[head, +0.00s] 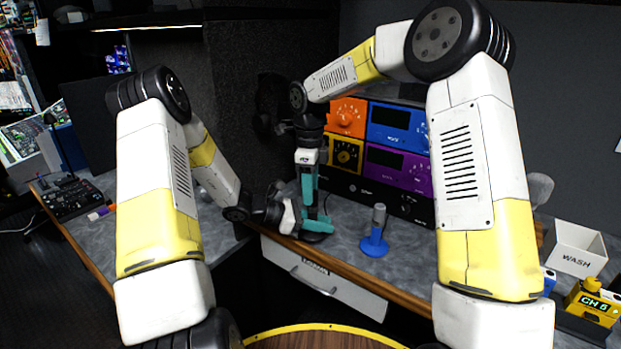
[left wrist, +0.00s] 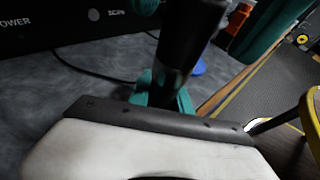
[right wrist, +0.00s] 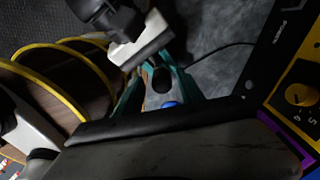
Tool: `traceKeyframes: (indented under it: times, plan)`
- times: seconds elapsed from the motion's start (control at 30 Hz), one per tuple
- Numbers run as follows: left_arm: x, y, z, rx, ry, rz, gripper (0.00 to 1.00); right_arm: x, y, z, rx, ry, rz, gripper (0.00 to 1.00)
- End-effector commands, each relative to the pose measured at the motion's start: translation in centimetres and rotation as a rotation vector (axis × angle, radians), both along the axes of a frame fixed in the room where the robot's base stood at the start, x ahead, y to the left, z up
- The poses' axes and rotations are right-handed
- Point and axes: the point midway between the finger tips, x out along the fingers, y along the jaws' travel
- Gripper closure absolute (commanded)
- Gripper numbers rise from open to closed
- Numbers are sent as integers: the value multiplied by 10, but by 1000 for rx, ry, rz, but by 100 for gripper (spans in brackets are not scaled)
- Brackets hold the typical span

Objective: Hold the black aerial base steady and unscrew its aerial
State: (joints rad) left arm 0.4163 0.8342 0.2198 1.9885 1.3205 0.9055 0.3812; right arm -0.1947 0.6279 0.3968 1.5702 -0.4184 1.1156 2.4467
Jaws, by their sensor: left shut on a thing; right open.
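The black aerial base (head: 316,238) stands upright on the desk near its front edge, partly hidden by my grippers. My left gripper (head: 316,226) comes in low from the left and is shut on the base. In the left wrist view the base shows as a dark upright cylinder (left wrist: 187,45) with teal finger parts around its foot. My right gripper (head: 313,203) points down from above, its teal fingers open around the upper part. In the right wrist view a dark rounded top (right wrist: 160,78) lies between the open fingers, apparently untouched. The aerial's joint is hidden.
A blue base with a grey aerial (head: 375,232) stands just right on the desk. Behind is a rack of orange, blue, yellow and purple units (head: 385,140). A white WASH box (head: 577,250) and a yellow CH 6 device (head: 594,302) are at the far right.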

Motion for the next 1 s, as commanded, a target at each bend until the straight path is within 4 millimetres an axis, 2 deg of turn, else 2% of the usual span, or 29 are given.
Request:
traceKeyframes:
  times: [0.1,0.23,0.6,0.63,0.8,0.87,1.0]
  plan:
    - [0,0,1,-1,-1,0,100,-1,-1,-18,-1,3,0,55]
    - [0,0,1,-1,-1,0,100,0,-1,-31,0,1,0,55]
    - [0,0,1,-1,-1,0,100,0,-1,-38,1,0,1,55]
    - [0,0,1,-1,-1,0,100,0,-1,-38,1,0,1,56]
    - [0,0,1,-1,-1,0,100,-1,-1,-38,1,0,1,90]
    - [0,0,1,-1,-2,1,100,-1,0,-38,1,0,1,100]
    - [1,0,1,-1,-1,1,100,-1,0,-38,1,1,3,100]
